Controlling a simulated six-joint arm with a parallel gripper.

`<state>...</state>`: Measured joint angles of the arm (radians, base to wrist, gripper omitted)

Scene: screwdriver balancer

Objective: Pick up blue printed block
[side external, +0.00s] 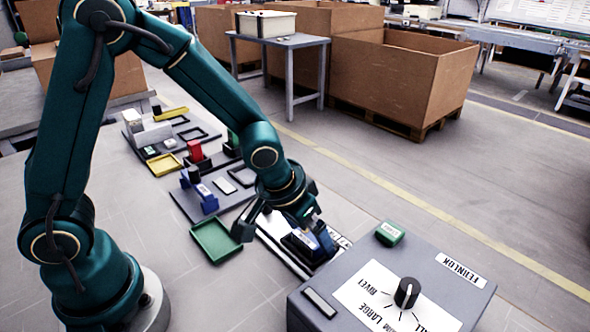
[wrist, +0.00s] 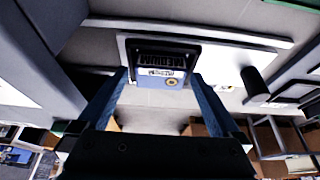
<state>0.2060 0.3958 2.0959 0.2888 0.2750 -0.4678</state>
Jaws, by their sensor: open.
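A blue printed block (wrist: 168,63) shows in the wrist view, with a dark slotted top, a white printed label and a small round tan mark. It sits in a dark-rimmed holder (wrist: 190,44) on a pale panel. My gripper (wrist: 160,80) is open, its two blue fingers reaching toward the block's left and right sides; I cannot tell whether they touch it. In the side external view my gripper (side external: 306,228) is low over the holder and partly hides the block.
A green tray (side external: 216,241), another blue block (side external: 207,198) and a yellow tray (side external: 164,165) lie to the left. Open floor lies to the right.

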